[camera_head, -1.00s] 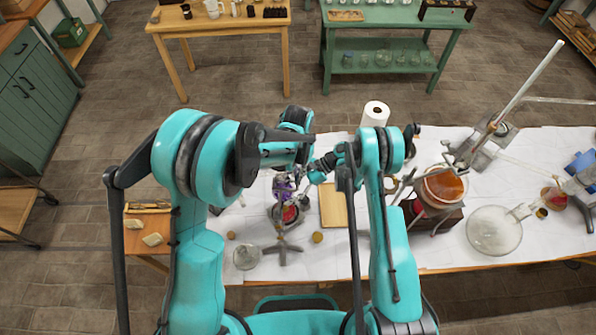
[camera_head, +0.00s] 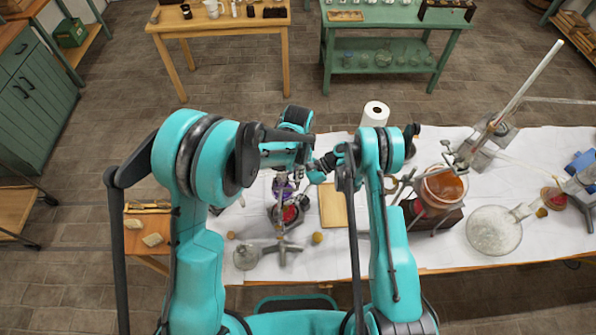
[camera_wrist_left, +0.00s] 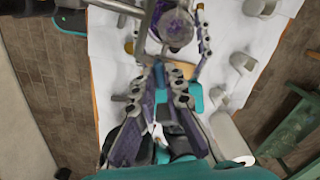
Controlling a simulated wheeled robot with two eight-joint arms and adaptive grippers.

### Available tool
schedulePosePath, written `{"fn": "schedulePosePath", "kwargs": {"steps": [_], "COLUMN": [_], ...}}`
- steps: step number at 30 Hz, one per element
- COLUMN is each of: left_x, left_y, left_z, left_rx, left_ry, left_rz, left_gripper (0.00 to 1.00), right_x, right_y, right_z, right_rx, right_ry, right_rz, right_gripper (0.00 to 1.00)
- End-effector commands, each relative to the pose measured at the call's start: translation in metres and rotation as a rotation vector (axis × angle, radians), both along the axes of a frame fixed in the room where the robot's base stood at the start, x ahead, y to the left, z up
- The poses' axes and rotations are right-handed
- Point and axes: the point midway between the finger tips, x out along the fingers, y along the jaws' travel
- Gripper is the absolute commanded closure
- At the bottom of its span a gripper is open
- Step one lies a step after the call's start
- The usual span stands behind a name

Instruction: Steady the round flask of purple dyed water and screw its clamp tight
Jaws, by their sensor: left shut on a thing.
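The round flask of purple water (camera_head: 281,187) is at the left part of the white-covered table, partly hidden by my left arm. It also shows at the top of the left wrist view (camera_wrist_left: 174,26), beside a metal rod. My left gripper (camera_head: 287,176) is at the flask and shut on it; its linked fingers (camera_wrist_left: 178,62) reach to the glass in the wrist view. My right gripper (camera_head: 318,172) is close by on the right, near the flask's upper part. Its fingertips are too small to read. The clamp and its screw are not clearly visible.
A dark-rimmed vessel with red inside (camera_head: 291,213) sits below the flask, with a stand foot (camera_head: 283,249) in front. A clear flask (camera_head: 246,257) is at left, a wooden board (camera_head: 333,205) at right. An amber vessel (camera_head: 443,187) and large clear flask (camera_head: 493,232) stand further right.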

Motion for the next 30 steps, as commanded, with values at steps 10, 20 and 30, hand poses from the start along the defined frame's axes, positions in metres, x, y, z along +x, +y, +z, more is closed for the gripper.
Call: {"fn": "schedulePosePath", "kwargs": {"steps": [10, 20, 30], "left_x": [-0.0003, -0.0003, -0.0002], "left_y": [0.0005, 0.0005, 0.0003], "left_z": [-0.0005, -0.0005, -0.0005], "left_rx": [0.002, 0.002, 0.001], "left_ry": [0.001, 0.001, 0.0], "left_rz": [-0.135, -0.159, -0.157], "left_gripper": [1.0, 1.0, 0.69], "right_x": [0.0, 0.0, 0.0], "right_y": [0.0, 0.0, 0.0], "right_z": [-0.0002, -0.0002, -0.0002], "right_rx": [0.0, 0.0, 0.0], "right_ry": [0.0, 0.0, 0.0], "right_rz": [0.0, 0.0, 0.0], "right_gripper": [0.22, 0.22, 0.22]}}
